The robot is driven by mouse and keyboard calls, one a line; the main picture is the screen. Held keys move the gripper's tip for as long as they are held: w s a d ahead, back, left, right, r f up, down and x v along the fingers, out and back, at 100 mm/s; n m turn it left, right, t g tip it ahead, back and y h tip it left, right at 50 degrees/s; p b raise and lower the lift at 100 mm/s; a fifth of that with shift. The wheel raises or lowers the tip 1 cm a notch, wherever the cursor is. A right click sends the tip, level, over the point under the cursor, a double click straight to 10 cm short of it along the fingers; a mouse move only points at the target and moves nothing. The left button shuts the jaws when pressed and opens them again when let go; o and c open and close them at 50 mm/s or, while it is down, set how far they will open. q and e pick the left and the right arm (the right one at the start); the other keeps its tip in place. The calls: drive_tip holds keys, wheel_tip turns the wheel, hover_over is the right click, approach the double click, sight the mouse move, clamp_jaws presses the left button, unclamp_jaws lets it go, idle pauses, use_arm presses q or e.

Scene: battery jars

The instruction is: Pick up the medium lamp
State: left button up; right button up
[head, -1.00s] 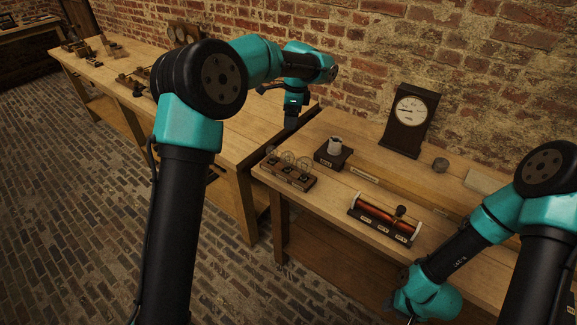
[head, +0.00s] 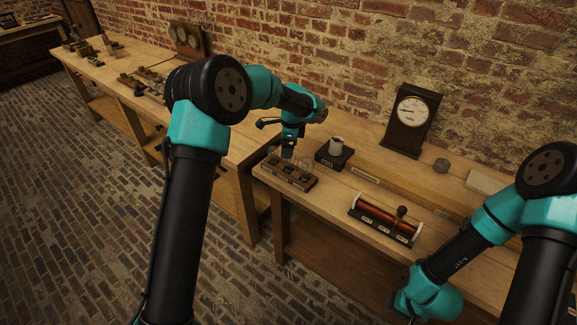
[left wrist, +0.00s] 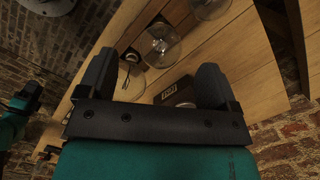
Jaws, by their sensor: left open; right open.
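A dark wooden lamp block (head: 286,178) stands at the left end of the near table, with clear glass lamps in it. One lamp shows at its right side (head: 305,164); my gripper partly hides the others. In the left wrist view a glass lamp (left wrist: 163,45) shows beyond the fingers, and a larger one (left wrist: 208,8) is at the top edge. I cannot tell for certain which is the medium lamp. My left gripper (head: 288,154) is open and empty, pointing down over the block; its fingers also show in the left wrist view (left wrist: 155,82). My right gripper is out of view.
A red coil on a stand (head: 385,218) and a dark-cased clock dial (head: 412,112) are further right. The brick wall is behind. A gap separates the two tables.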

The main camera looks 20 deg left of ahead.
sight(288, 162)
use_arm(q)
drive_tip(key=shift+w+f, duration=0.1)
drive_tip(key=shift+f, duration=2.5)
drive_tip(key=shift+c, duration=0.2)
drive_tip(key=c, duration=1)
